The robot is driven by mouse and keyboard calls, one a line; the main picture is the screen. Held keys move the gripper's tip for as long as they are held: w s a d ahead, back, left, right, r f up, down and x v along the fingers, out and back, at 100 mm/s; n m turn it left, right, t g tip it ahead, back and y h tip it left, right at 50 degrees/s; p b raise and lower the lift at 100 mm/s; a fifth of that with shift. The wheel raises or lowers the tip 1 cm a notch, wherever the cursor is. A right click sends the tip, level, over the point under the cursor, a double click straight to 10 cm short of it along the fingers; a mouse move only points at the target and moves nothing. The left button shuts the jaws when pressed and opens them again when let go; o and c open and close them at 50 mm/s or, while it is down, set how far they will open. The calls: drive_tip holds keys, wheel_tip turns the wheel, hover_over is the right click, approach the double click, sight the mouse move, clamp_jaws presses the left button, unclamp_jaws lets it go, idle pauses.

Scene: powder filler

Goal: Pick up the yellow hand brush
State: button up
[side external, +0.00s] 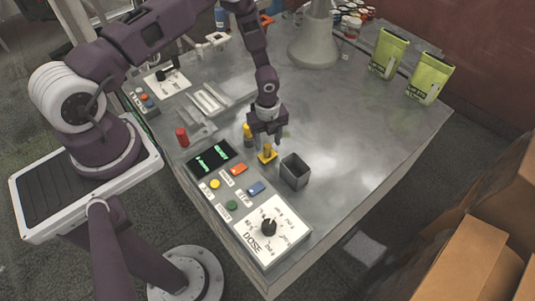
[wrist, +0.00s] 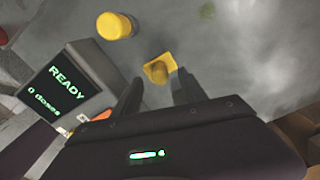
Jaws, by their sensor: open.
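A small yellow object with a flat square base and a rounded upright handle (side external: 267,154) stands on the metal table; it looks like the hand brush, though its bristles cannot be made out. In the wrist view it (wrist: 160,66) lies just beyond and between my fingertips. My gripper (side external: 269,141) points down just above and behind it, open and empty. In the wrist view the two dark fingers (wrist: 158,86) are spread apart. A second yellow piece, a round-topped cylinder (side external: 247,132), stands to the left of the gripper; it also shows in the wrist view (wrist: 115,25).
A grey open box (side external: 295,171) stands close to the right of the brush. The control panel with a DOSE dial (side external: 268,227) and a READY display (wrist: 68,85) lies in front. A red cylinder (side external: 182,137) is left. Green pouches (side external: 388,53) stand far right; the table's right side is clear.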

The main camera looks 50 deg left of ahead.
sight(267, 145)
wheel_tip(267, 145, down, 4)
drive_tip(key=shift+a+r, duration=0.1)
drive_tip(key=shift+a, duration=0.05)
clamp_jaws()
wheel_tip(267, 145, up, 10)
drive_tip(key=shift+r, duration=0.1)
idle(0.4)
